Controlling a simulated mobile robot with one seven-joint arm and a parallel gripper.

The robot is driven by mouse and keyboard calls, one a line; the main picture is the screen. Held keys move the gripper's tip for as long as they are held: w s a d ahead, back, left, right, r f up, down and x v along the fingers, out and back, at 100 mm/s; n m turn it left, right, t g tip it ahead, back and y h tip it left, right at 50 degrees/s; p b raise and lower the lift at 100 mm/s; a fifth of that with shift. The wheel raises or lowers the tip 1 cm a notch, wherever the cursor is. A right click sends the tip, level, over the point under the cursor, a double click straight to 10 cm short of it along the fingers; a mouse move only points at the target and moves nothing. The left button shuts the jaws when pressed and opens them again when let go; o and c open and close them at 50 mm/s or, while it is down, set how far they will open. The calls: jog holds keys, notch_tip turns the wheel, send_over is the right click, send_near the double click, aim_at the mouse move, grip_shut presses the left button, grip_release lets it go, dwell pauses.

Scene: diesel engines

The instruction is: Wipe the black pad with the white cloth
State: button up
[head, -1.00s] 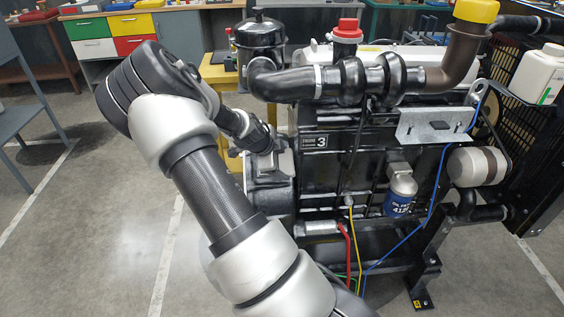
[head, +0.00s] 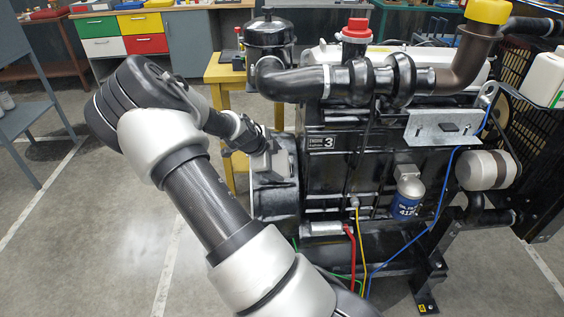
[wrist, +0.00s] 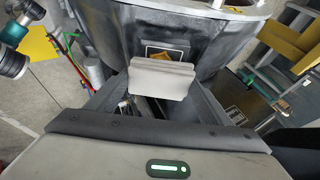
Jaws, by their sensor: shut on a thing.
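My gripper (wrist: 160,90) is shut on a folded white cloth (wrist: 162,77) in the wrist view. The cloth is in front of the dark rounded engine housing (wrist: 215,50), below a yellow diamond label; I cannot tell whether it touches. In the head view my gripper (head: 268,158) is at the left end of the engine, and the cloth cannot be made out there.
The black engine (head: 350,165) fills the right half, with pipes and a red cap (head: 357,28) above. A blue cable (head: 438,190) and red and yellow hoses hang in front. A yellow stool (head: 225,75) stands behind. Floor at left is clear.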

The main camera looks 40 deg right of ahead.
jog(key=shift+w+a+f, duration=0.1)
jog(key=shift+w+a, duration=0.45)
jog(key=shift+a, duration=0.3)
jog(key=shift+w+a+f, duration=0.1)
jog(key=shift+w+a, duration=0.45)
jog(key=shift+a, duration=0.3)
jog(key=shift+r, duration=0.1)
jog(key=shift+s+d, duration=0.1)
jog(key=shift+d, duration=0.05)
jog(key=shift+s+d+b, duration=0.4)
jog(key=shift+s+d, duration=0.25)
jog(key=shift+d, duration=0.45)
jog(key=shift+s+d+b, duration=0.35)
jog(key=shift+s+d, duration=0.35)
jog(key=shift+d, duration=0.35)
jog(key=shift+s+d+b, duration=0.4)
jog(key=shift+s+d, duration=0.25)
jog(key=shift+d, duration=0.45)
jog(key=shift+s+a+r+p, duration=0.15)
jog(key=shift+r+p, duration=0.3)
jog(key=shift+r, duration=0.15)
jog(key=shift+s+a+r+p, duration=0.25)
jog(key=shift+s+r+p, duration=0.1)
jog(key=shift+r+p, duration=0.3)
jog(key=shift+s+a+r+p, duration=0.2)
jog(key=shift+s+r+p, duration=0.25)
jog(key=shift+r, duration=0.3)
jog(key=shift+s+a+r+p, duration=0.25)
jog(key=shift+s+r+p, duration=0.05)
jog(key=shift+r+p, duration=0.35)
